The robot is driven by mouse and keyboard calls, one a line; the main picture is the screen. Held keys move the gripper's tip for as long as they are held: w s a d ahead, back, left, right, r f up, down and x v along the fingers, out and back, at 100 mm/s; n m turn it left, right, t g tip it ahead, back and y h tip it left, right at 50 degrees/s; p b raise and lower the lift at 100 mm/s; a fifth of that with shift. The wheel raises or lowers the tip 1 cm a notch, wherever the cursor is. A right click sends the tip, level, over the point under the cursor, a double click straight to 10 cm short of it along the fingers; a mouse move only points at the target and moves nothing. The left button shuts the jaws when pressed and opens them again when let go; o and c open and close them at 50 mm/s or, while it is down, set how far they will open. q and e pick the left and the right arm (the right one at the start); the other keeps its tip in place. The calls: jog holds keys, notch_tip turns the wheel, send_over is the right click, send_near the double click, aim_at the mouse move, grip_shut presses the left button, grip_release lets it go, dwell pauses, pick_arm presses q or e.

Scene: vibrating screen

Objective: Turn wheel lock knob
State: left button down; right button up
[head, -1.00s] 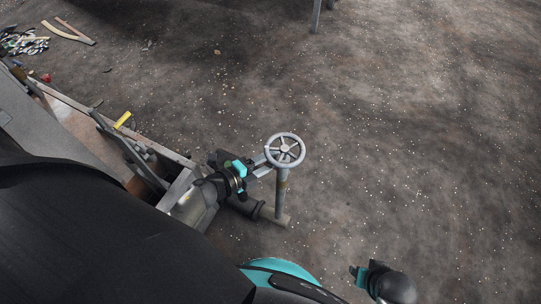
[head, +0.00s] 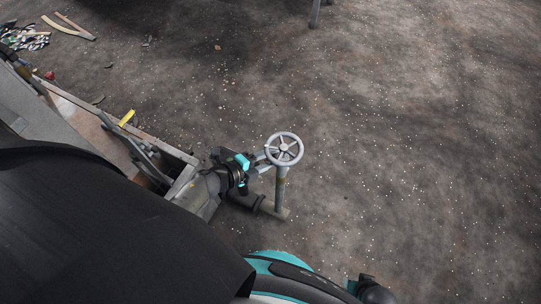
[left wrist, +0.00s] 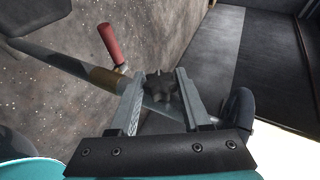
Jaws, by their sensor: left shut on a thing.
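A grey spoked handwheel (head: 284,149) tops an upright grey post (head: 280,188) in the head view. My left gripper (head: 264,160) reaches in from the left, its fingertips just beside and below the wheel rim. In the left wrist view, a dark, lobed knob (left wrist: 161,86) sits between the two fingers of my left gripper (left wrist: 159,78), which is shut on it. The knob is hidden in the head view. The grey post (left wrist: 62,62), with a brass-coloured band, crosses behind the fingers in the wrist view. My right gripper is not visible.
A red handle (left wrist: 111,43) stands beside the post in the wrist view. A metal machine frame (head: 130,128) with a yellow part (head: 126,118) lies left of my gripper. Scraps (head: 24,38) lie at the upper left. The ground right of the wheel is clear.

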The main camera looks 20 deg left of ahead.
pick_arm(q)
jog(key=shift+d, duration=0.1)
jog(key=shift+c, duration=1.9)
grip_release()
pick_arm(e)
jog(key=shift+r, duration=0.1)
pick_arm(q)
jog(key=shift+s+a+r, duration=0.1)
jog(key=shift+s+a, duration=0.1)
jog(key=shift+s+a+r+p, duration=0.15)
jog(key=shift+s+p, duration=0.1)
jog(key=shift+p, duration=0.05)
jog(key=p+v, duration=0.4)
jog(key=v, duration=0.7)
jog(key=shift+p, duration=0.35)
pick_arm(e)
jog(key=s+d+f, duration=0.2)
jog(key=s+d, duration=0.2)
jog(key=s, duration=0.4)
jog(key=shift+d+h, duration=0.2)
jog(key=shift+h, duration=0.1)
